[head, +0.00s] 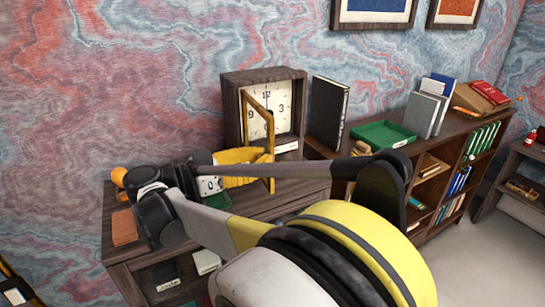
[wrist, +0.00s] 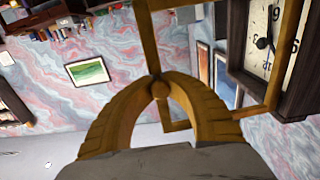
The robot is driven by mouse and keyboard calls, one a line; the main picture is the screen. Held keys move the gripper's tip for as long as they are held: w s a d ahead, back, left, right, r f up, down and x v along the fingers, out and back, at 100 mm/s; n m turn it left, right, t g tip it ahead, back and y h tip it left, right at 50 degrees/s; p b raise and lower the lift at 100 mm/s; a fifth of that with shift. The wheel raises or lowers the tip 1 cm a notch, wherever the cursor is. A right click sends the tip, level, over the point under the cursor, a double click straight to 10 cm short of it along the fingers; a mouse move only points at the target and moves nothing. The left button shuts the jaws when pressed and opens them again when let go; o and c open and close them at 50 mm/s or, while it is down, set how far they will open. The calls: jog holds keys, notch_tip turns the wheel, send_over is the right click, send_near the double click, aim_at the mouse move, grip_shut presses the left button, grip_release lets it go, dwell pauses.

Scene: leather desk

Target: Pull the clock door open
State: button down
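The clock (head: 234,100) is a dark wooden box with a white face on the desk; it also shows at the right of the wrist view (wrist: 300,100). Its door (head: 270,128) is a thin golden frame, swung out from the case, with the face uncovered. The door frame crosses the wrist view (wrist: 150,35). My yellow gripper (head: 267,157) is at the door's free edge, low on the frame. In the wrist view its fingertips (wrist: 156,79) come together at a small round knob on the frame and appear closed on it. The exact contact is partly hidden.
A black book (head: 328,112) stands right of the clock, and a green tray (head: 375,135) lies beyond it on the shelf. A white dial block (head: 210,185) is close under my gripper. An orange object (head: 119,176) sits at the desk's left end.

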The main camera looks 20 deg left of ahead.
jog(key=shift+r, duration=0.25)
jog(key=c, duration=1.3)
grip_release()
jog(key=shift+s+d, duration=0.1)
jog(key=shift+f, duration=0.1)
jog(key=v, duration=1.2)
